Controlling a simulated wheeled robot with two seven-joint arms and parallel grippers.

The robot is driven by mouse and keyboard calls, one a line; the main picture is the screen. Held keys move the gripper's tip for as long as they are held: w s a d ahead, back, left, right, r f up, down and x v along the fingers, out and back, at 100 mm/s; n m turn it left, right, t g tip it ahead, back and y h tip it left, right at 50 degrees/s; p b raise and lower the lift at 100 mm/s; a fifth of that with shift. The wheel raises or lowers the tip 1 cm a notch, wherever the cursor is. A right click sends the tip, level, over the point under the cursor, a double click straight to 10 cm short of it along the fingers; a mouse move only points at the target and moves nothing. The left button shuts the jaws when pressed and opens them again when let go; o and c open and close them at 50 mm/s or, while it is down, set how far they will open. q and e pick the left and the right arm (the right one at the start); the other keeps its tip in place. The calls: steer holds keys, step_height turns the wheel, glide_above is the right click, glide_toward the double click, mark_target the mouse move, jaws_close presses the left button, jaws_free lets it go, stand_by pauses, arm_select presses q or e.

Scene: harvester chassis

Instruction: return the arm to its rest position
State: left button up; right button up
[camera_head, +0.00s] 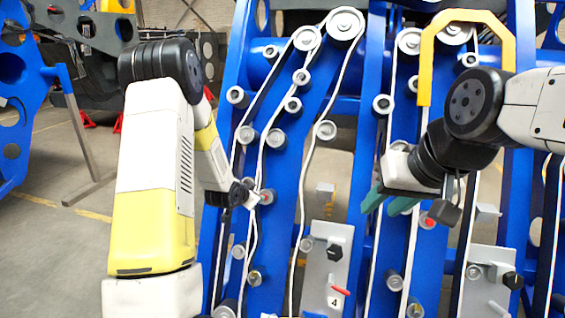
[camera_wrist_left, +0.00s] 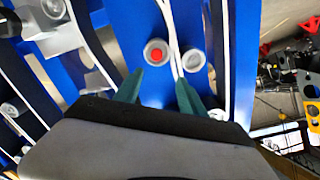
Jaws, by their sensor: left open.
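My left arm (camera_head: 150,170), white and yellow, stands at the left of the head view. Its gripper (camera_head: 258,198) is near the blue chassis (camera_head: 275,240), close to a roller with a red centre. In the left wrist view my left gripper (camera_wrist_left: 158,80) has its two green fingertips spread apart. The red-centred roller (camera_wrist_left: 156,53) and a white belt (camera_wrist_left: 172,40) show beyond the gap, and nothing is held. My right arm (camera_head: 535,105) comes in from the right. Its gripper (camera_head: 388,202) has two green fingers apart in front of the chassis, with nothing seen between them.
Rollers and belts cover the blue chassis, with a yellow bracket (camera_head: 470,17) at the upper right. Grey plates (camera_head: 327,265) with black knobs sit low on it. Another blue frame (camera_head: 15,100) stands at the far left, with bare floor (camera_head: 60,230) before it.

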arm_select(q)
steer(key=s+r+n+g, duration=0.2)
steer(key=s+r+n, duration=0.2)
steer(key=s+r, duration=1.2)
steer(key=s+d+r+n+g, duration=0.1)
steer(key=s+r, duration=0.2)
steer(key=s, duration=0.7)
steer(key=s+d+r+n+g, duration=0.1)
steer(key=s+r, duration=0.3)
steer(key=s, duration=0.7)
steer(key=shift+d+n+g, duration=0.15)
steer(key=shift+n+g, duration=0.35)
steer(key=shift+g, duration=0.1)
